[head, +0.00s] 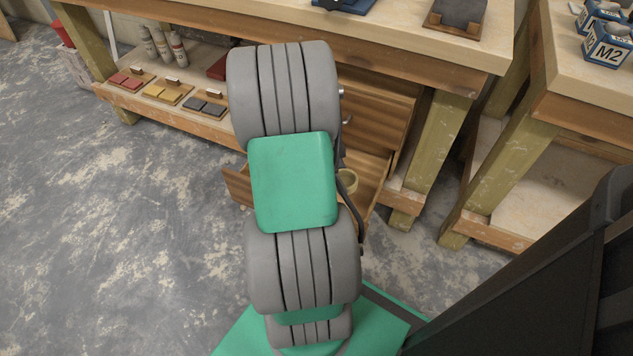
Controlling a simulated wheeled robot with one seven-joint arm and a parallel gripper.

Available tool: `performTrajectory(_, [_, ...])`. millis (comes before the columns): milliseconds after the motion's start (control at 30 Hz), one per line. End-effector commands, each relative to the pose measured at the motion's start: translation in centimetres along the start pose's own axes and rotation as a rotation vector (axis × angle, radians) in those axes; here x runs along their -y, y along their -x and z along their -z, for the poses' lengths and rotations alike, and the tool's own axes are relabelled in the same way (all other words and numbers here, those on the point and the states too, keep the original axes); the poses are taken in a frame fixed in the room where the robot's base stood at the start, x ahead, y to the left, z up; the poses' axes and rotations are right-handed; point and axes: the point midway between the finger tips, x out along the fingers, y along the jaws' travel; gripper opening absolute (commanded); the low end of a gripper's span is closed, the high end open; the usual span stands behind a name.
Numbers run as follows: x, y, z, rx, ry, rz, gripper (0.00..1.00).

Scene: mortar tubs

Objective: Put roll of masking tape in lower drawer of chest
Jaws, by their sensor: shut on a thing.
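The wooden chest (384,108) stands under the workbench, partly hidden behind my arm. Its lower drawer (237,187) is pulled out toward the lower left, and my arm covers much of its inside. The gripper is shut on the roll. I cannot tell whether the roll touches the drawer floor.
The workbench's post (434,150) stands right of the chest. Its low shelf at left holds bottles (162,46) and small colored sample trays (167,91). A second bench (590,105) with blue M2 tubs (606,46) is at right. The floor at left is clear.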

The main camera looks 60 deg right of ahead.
Motion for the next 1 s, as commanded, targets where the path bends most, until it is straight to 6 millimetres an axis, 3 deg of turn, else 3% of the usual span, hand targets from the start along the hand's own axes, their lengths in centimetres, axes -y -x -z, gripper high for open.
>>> performTrajectory(167, [-0.9, -2.6, 1.2, 0.0, -0.097, -0.042, 0.13])
performTrajectory(633, [-0.8, -10.8, -2.4, 0.001, -0.093, -0.041, 0.13])
performTrajectory(1000, [-0.7, -11.2, -2.6, 0.002, -0.093, -0.038, 0.13])
